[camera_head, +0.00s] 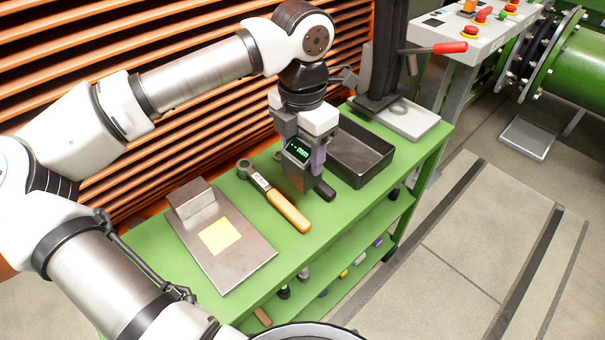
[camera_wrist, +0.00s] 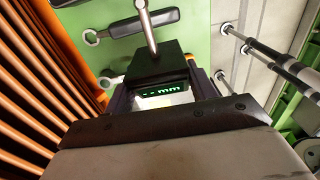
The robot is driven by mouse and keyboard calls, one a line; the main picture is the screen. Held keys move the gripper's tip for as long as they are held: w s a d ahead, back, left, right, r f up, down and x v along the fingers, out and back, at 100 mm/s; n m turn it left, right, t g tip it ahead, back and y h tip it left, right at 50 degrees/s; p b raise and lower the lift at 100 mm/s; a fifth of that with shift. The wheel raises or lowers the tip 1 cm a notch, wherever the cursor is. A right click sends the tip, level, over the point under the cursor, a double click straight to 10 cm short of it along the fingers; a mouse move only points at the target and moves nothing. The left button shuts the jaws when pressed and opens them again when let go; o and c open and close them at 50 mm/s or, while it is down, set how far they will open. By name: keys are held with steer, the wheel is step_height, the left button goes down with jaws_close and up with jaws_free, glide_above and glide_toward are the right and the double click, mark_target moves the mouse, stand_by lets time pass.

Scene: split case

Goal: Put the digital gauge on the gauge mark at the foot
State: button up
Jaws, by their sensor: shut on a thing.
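The digital gauge (camera_head: 297,172) is a dark box with a lit green "-- mm" display. My gripper (camera_head: 304,148) is shut on it and holds it over the green bench, above the tools. In the wrist view the gauge (camera_wrist: 160,70) sits between the fingers, its display facing the camera and a metal stem rising from its far end. A yellow square mark (camera_head: 220,236) lies on a steel plate (camera_head: 243,264) at the foot of an upright steel block (camera_head: 196,204), left of the gauge and apart from it. The gauge's underside is hidden.
An orange-handled tool (camera_head: 288,209) lies between the plate and the gauge. A black handle (camera_head: 325,191) shows beside the gauge. A black tray (camera_head: 362,152) stands behind right, near a stand with a red-tipped lever (camera_head: 449,48). Orange slats (camera_head: 90,50) line the back.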

steer(key=shift+f, duration=3.3)
steer(key=shift+f, duration=0.15)
steer(key=o, duration=1.1)
